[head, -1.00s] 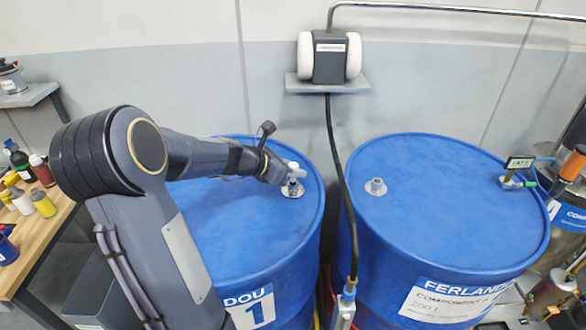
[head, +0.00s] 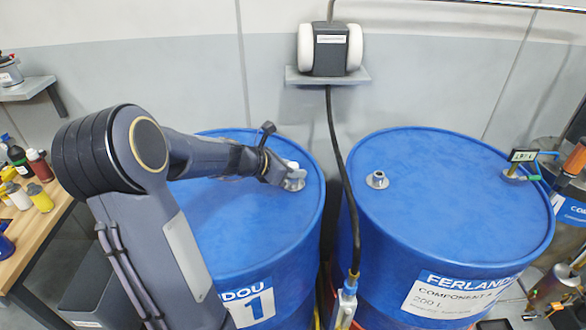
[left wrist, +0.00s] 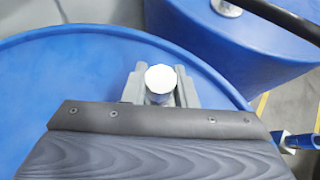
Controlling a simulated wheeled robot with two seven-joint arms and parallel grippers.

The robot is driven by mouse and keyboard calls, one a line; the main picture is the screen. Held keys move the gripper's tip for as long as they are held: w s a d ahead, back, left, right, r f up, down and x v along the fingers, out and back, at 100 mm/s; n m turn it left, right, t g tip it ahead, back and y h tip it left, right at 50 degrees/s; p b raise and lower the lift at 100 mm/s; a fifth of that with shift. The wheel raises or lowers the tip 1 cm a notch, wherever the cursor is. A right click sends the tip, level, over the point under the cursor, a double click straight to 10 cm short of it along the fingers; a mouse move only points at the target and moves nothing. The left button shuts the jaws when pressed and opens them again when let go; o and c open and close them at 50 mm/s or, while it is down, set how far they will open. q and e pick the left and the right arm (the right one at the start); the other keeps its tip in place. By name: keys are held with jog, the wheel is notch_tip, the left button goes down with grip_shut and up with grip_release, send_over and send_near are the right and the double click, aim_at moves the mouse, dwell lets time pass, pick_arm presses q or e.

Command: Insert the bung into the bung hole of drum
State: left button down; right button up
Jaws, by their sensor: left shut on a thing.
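The left blue drum (head: 240,215) carries a label ending in "DOU" and the number 1. My left gripper (head: 290,176) is low over the right part of its lid, at a pale round bung hole fitting (head: 296,185). The gripper is shut on the bung (left wrist: 160,80), whose white round top shows between the two fingers in the left wrist view. The bung is at the fitting; its lower part is hidden, so I cannot tell how deep it sits. My right gripper is not in view.
A second blue drum (head: 450,215), labelled "FERLAND", stands to the right with a grey fitting (head: 377,180) and a small display (head: 523,156) on its lid. A black hose (head: 340,180) hangs between the drums. A wooden bench (head: 40,225) with bottles is at the left.

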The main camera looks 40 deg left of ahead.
pick_arm(q)
jog(key=shift+f+b, duration=0.3)
jog(key=shift+f, duration=0.1)
jog(key=c, duration=1.1)
grip_release()
jog(key=shift+r, duration=0.1)
jog(key=v, duration=0.8)
jog(key=s+d+m+g+h, duration=0.1)
jog(key=s+d+m+g, duration=0.1)
jog(key=s+d+m, duration=0.5)
jog(key=s+d+m+g+h, duration=0.1)
jog(key=s+d+m, duration=0.2)
jog(key=d+m, duration=0.75)
jog(key=s+d+f+m, duration=0.1)
jog(key=s+m, duration=0.2)
jog(key=m, duration=0.1)
jog(key=s+d+f+m+g+y, duration=0.1)
jog(key=s+d+m, duration=0.1)
jog(key=m, duration=0.3)
jog(key=s+d+f+m+g, duration=0.1)
jog(key=s+d+f+m, duration=0.1)
jog(key=s+m, duration=0.2)
jog(key=shift+s+d+y, duration=0.1)
jog(key=shift+y, duration=0.3)
